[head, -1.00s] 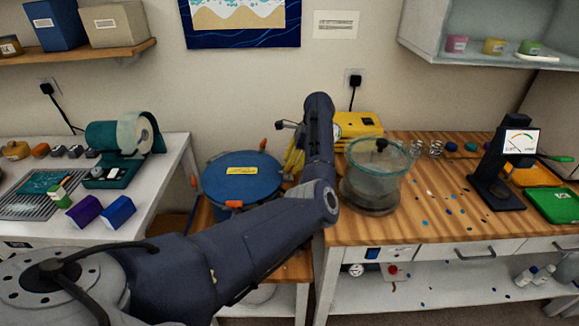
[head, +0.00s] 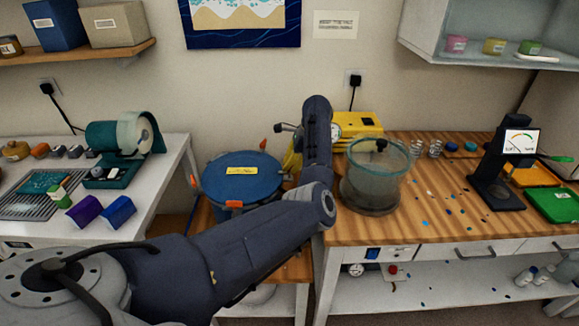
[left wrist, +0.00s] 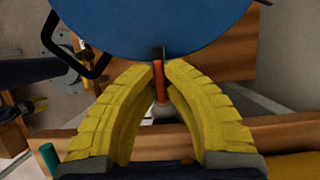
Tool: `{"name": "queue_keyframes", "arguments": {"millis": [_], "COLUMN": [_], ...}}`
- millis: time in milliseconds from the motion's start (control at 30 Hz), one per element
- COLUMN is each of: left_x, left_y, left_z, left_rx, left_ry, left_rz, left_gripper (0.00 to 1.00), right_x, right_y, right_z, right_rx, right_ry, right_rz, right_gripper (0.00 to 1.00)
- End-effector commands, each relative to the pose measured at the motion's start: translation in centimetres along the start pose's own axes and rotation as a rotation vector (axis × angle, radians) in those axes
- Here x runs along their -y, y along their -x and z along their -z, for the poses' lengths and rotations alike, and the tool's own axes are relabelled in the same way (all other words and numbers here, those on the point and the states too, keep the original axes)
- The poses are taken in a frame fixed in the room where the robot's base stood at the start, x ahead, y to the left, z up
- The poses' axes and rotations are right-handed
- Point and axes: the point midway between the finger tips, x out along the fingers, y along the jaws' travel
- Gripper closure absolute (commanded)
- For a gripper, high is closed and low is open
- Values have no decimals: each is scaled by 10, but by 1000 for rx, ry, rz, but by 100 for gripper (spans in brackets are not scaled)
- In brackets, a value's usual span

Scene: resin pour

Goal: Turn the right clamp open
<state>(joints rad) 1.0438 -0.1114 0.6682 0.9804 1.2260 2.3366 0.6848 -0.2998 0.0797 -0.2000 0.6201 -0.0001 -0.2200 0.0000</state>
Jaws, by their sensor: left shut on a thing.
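The blue round lid (head: 225,182) of the pot lies flat at the centre-left, with orange-tipped clamps at its rim. Three of these show in the head view: at the back (head: 263,145), at the front (head: 234,204) and at the left (head: 194,181). The right clamp is hidden there by my left arm. In the left wrist view the right clamp's orange handle (left wrist: 159,84) sits at the lid's edge (left wrist: 155,40). My left gripper (left wrist: 159,68), with yellow fingers, is shut on it. My right gripper is in neither view.
A glass chamber (head: 376,178) stands on the wooden bench, close to the right of my left arm. A yellow pump (head: 357,125) is behind it. A black stand with a dial (head: 497,190) is further right. A white table is at the left.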

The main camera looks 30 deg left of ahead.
Motion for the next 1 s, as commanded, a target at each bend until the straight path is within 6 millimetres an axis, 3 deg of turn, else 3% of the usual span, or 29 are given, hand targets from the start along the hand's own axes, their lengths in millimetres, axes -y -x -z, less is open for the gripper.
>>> {"name": "queue_keyframes", "arguments": {"millis": [467, 1000], "left_x": [-1, -1], "left_y": [-1, -1], "left_z": [1, 0], "left_rx": [-2, 0], "left_ry": [-107, -562], "left_rz": [44, 233], "left_gripper": [100, 100], "right_x": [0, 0], "right_y": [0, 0], "right_z": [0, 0], "right_rx": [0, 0], "right_ry": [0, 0], "right_rz": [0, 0], "right_gripper": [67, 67]}}
